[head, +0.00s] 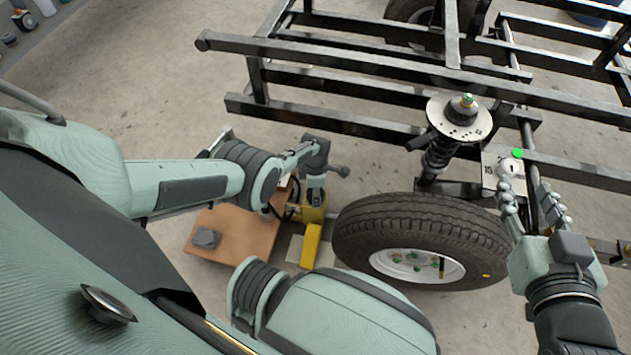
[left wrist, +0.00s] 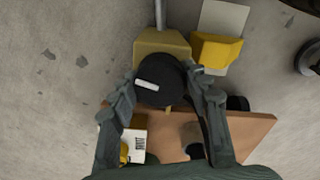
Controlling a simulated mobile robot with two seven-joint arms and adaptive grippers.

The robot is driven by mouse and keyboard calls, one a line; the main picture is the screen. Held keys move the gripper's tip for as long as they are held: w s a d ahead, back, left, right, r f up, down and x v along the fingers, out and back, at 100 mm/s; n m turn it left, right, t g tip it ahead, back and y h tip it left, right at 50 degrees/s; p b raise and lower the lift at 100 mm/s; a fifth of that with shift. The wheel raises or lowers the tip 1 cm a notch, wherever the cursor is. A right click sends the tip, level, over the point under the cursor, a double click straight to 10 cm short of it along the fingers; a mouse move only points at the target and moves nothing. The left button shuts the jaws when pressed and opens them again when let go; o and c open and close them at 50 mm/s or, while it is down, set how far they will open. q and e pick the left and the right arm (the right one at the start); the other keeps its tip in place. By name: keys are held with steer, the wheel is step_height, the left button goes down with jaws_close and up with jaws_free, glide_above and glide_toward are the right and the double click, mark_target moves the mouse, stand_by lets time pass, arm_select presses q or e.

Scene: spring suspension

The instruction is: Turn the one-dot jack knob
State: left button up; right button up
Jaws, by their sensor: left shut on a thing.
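A yellow jack (head: 311,214) stands on the floor left of the tyre; it also shows in the left wrist view (left wrist: 160,43). A round black knob (left wrist: 163,82) with one white bar-like mark sits at the jack. My left gripper (left wrist: 160,92) is shut on this knob, with one finger on each side. In the head view my left gripper (head: 316,180) points down at the jack and the knob is hard to make out. My right gripper (head: 533,208) is open beside the right side of the tyre, its fingers apart and pointing up the picture.
A black tyre on a white wheel (head: 410,208) stands right of the jack. A strut with a round plate (head: 459,121) rises behind it. A black frame (head: 400,62) spans the back. A brown board (head: 232,238) lies left of the jack. Bare floor (head: 140,80) is at left.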

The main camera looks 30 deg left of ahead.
arm_select(q)
steer(key=shift+s+a, duration=0.1)
steer(key=shift+a, duration=0.15)
steer(key=o, duration=1)
steer(key=shift+o, duration=0.8)
steer(key=shift+d, duration=0.1)
steer(key=shift+d+r, duration=0.1)
steer(key=shift+r, duration=0.3)
step_height(320, 180, up, 11)
steer(key=shift+r, duration=0.15)
